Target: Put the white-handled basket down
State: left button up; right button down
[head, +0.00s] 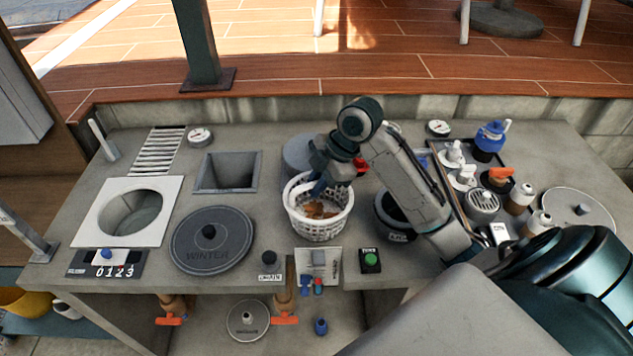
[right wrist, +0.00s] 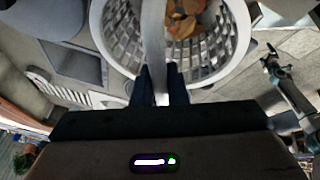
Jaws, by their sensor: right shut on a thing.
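The white-handled basket (head: 321,229) is a round white slatted basket with brown and orange leaves in it. It is in the middle of the head view, roughly upright, over the counter. I cannot tell whether its bottom touches the surface. My right gripper (head: 318,187) comes down from above and is shut on the basket's handle. In the right wrist view the white handle (right wrist: 153,40) runs down between the fingers of my right gripper (right wrist: 163,82), and the basket (right wrist: 112,35) lies beyond them. My left gripper is not in view.
A round opening (head: 391,215) is just right of the basket, partly behind my arm. A square pit (head: 228,158) and the WINTER lid (head: 212,253) are to the left. A grey round lid (head: 297,150) is behind. A switch plate (head: 327,262) and green button (head: 371,259) are in front.

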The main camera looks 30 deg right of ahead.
jog(key=c, duration=1.4)
grip_release()
jog(key=shift+c, duration=0.2)
jog(key=b+v, duration=0.2)
jog(key=v, duration=1)
jog(key=shift+r, duration=0.15)
